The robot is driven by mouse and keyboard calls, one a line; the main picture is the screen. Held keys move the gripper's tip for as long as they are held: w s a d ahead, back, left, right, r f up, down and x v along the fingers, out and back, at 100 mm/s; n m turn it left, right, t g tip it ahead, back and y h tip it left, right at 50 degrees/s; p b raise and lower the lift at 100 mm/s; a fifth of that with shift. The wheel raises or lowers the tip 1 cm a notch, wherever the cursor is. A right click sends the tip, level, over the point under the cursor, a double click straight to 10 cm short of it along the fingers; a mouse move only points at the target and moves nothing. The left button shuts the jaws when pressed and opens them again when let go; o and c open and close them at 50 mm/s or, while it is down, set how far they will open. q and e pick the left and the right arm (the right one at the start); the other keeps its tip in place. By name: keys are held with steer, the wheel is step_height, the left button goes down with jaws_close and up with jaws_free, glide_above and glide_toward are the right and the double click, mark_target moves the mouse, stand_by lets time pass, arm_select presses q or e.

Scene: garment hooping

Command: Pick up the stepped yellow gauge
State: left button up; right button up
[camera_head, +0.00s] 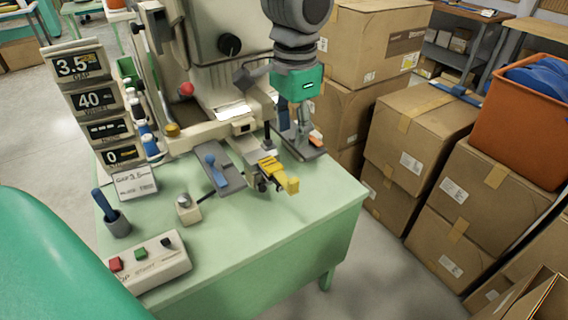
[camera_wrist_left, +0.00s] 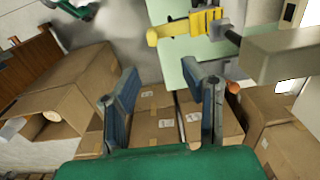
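My right gripper is not in view.
The green table (camera_head: 255,238) has clear room at its front. A button box (camera_head: 150,262), a blue-handled cup (camera_head: 116,222) and a number display stand (camera_head: 92,100) are at left. Stacked cardboard boxes (camera_head: 415,125) and an orange bin (camera_head: 515,115) stand right of the table.

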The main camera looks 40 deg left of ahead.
mark_target(298, 178)
arm_select(q)
steer(key=f, duration=0.2)
steer(key=f+b, duration=0.1)
steer(key=f, duration=0.4)
steer(key=shift+w+d+f+b, duration=0.15)
steer(key=shift+d+f+b, duration=0.05)
steer(key=shift+d+b, duration=0.1)
steer(key=shift+a+f, duration=0.4)
steer(key=shift+d+f, duration=0.15)
steer(key=shift+f, duration=0.15)
steer(key=f, duration=0.1)
steer(key=d+f+b, duration=0.1)
steer(key=d+f, duration=0.1)
steer(key=f, duration=0.1)
steer(key=shift+a, duration=0.8)
jaws_close()
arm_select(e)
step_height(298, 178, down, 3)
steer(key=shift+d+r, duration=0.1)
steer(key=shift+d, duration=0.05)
